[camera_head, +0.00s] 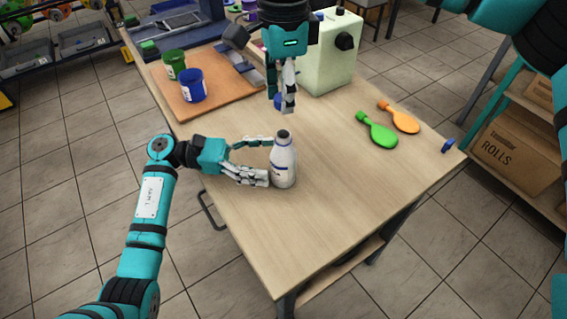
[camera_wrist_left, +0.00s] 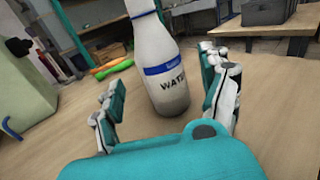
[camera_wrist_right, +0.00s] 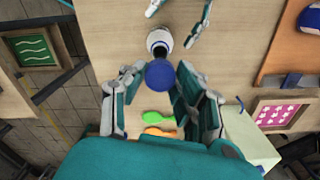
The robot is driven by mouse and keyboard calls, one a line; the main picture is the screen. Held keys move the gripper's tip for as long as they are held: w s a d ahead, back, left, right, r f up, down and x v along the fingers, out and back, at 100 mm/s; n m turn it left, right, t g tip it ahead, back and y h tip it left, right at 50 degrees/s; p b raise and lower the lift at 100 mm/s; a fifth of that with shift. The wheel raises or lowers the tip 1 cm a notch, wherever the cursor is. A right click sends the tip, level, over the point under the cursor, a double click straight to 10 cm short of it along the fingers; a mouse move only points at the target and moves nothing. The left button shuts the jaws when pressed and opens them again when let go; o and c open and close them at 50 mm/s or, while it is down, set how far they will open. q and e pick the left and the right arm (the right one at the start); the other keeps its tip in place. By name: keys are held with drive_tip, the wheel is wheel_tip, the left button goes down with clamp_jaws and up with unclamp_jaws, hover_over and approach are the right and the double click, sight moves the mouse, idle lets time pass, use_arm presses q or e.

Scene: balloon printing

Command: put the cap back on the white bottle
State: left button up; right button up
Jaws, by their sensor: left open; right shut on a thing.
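The white bottle (camera_head: 284,165) stands upright on the table with its dark top uncovered. In the left wrist view the bottle (camera_wrist_left: 168,88) has a blue band and dark lettering, and its top is cut off. My left gripper (camera_head: 268,162) is open, with its fingers on either side of the bottle. My right gripper (camera_head: 285,105) is above and behind the bottle, pointing down, shut on the blue cap (camera_head: 278,103). In the right wrist view the cap (camera_wrist_right: 160,74) is between the fingertips, apart from the bottle's mouth (camera_wrist_right: 160,48).
A green balloon (camera_head: 380,134) and an orange balloon (camera_head: 402,119) lie to the right on the table (camera_head: 330,220). A pale green machine (camera_head: 331,60) stands behind. Green (camera_head: 174,64) and blue (camera_head: 192,85) pots sit on a brown board (camera_head: 225,85). The table's front is clear.

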sight(283, 160)
use_arm(q)
drive_tip(key=shift+s+d, duration=0.2)
drive_tip(key=shift+d, duration=2.1)
clamp_jaws()
use_arm(e)
drive_tip(key=shift+f, duration=2.5)
